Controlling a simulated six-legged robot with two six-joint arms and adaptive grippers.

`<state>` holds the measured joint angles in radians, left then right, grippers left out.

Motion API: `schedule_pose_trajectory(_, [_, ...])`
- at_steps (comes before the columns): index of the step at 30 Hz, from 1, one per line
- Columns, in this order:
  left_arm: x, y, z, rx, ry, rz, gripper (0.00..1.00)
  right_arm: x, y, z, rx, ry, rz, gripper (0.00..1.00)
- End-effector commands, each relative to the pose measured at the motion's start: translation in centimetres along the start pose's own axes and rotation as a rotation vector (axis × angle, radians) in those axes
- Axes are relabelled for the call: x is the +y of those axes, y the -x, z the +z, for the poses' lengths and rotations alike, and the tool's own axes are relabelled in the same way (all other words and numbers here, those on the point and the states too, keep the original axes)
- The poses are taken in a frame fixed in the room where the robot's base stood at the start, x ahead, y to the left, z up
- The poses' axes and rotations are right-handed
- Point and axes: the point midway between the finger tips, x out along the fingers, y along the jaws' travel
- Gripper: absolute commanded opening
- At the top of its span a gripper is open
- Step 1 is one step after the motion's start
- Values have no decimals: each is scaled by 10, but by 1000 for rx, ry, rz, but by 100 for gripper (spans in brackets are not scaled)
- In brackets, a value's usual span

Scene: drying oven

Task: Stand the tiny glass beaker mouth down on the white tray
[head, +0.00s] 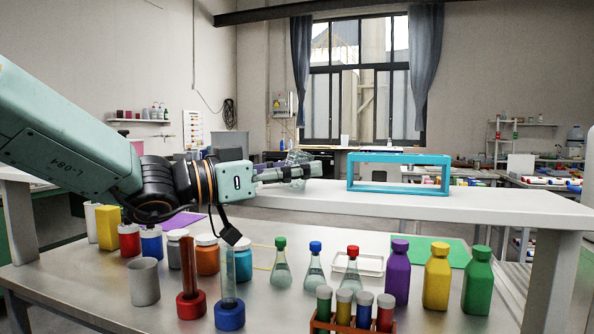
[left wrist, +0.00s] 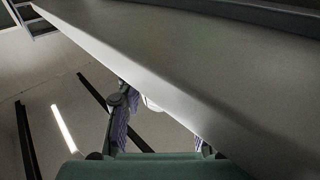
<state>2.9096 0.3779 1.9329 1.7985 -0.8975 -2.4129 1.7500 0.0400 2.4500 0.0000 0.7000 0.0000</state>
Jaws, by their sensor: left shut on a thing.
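My left gripper (head: 299,172) reaches in from the left, level with the white shelf. It is shut on the tiny clear glass beaker (head: 296,157), which shows faintly around and above the fingertips. Which way its mouth points I cannot tell. In the left wrist view the fingers show at the lower middle, and a pale rounded edge between them may be part of the beaker. The white tray (head: 371,264) lies on the metal table, behind the red-capped flask (head: 352,275), well below and right of the gripper. My right gripper is not in view.
A turquoise open frame (head: 398,173) stands on the white shelf (head: 480,203) above the table. Stoppered flasks, a test-tube rack (head: 353,324) and purple, yellow and green bottles (head: 437,277) crowd around the tray. Jars and two tube stands (head: 229,315) are at the left.

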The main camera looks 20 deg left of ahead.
Motion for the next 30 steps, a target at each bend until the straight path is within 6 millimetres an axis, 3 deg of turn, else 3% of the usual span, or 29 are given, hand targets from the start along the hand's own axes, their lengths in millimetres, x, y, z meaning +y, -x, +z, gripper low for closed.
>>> schedule_pose_trajectory(7, [0,0,2,0,-1,0,0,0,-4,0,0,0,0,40])
schedule_pose_trajectory(8, [0,0,1,0,-1,0,39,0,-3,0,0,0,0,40])
schedule_pose_trajectory(16, [0,0,1,0,0,0,62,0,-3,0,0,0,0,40])
schedule_pose_trajectory(30, [0,0,-4,0,1,0,63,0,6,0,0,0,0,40])
